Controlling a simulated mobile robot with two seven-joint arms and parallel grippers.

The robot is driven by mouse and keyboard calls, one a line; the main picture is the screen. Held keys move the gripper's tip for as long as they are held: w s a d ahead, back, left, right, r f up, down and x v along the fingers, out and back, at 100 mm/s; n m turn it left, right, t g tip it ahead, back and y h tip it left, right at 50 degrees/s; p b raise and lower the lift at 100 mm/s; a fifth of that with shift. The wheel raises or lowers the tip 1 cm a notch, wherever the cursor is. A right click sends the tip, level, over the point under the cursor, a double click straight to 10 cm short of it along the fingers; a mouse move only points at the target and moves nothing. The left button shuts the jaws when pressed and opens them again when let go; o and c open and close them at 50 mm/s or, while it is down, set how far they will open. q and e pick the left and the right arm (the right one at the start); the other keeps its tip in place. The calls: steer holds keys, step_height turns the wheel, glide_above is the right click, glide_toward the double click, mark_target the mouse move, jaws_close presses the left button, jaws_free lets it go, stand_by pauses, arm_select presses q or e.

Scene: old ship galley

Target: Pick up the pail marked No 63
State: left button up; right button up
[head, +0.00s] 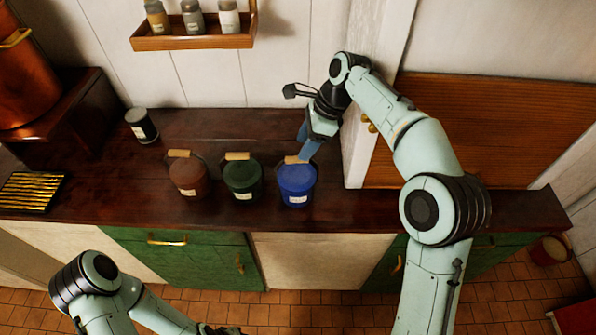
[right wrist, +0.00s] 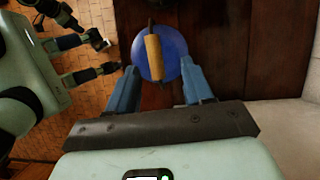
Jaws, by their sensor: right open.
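Three pails stand in a row on the dark wooden counter: a brown pail (head: 188,182), a green pail (head: 242,184) and a blue pail (head: 297,185). Each has a wooden handle grip and a white label too small to read, so I cannot tell which is No 63. My right gripper (head: 305,152) is open and points down at the blue pail's handle. In the right wrist view, the blue pail (right wrist: 171,42) and its handle grip (right wrist: 153,57) lie ahead between the spread fingers. My left arm is at the lower left; its gripper is mostly cut off.
A dark tin (head: 142,125) stands at the counter's back left. A slatted tray (head: 31,190) and a copper pot (head: 28,80) are farther left. A shelf of jars (head: 195,42) hangs on the wall. A white post (head: 365,150) stands just right of my right gripper.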

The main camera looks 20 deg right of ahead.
mark_target(294, 162)
steer(key=x, duration=0.2)
steer(key=b+x, duration=0.1)
steer(key=x, duration=0.4)
steer(key=shift+s+a+f, duration=0.1)
steer(key=shift+s+a, duration=0.1)
steer(key=shift+s, duration=0.15)
arm_select(q)
steer(key=shift+s+a+f, duration=0.1)
steer(key=shift+s+f, duration=0.9)
steer(key=shift+s, duration=0.05)
arm_select(e)
steer(key=shift+w, duration=0.1)
jaws_close()
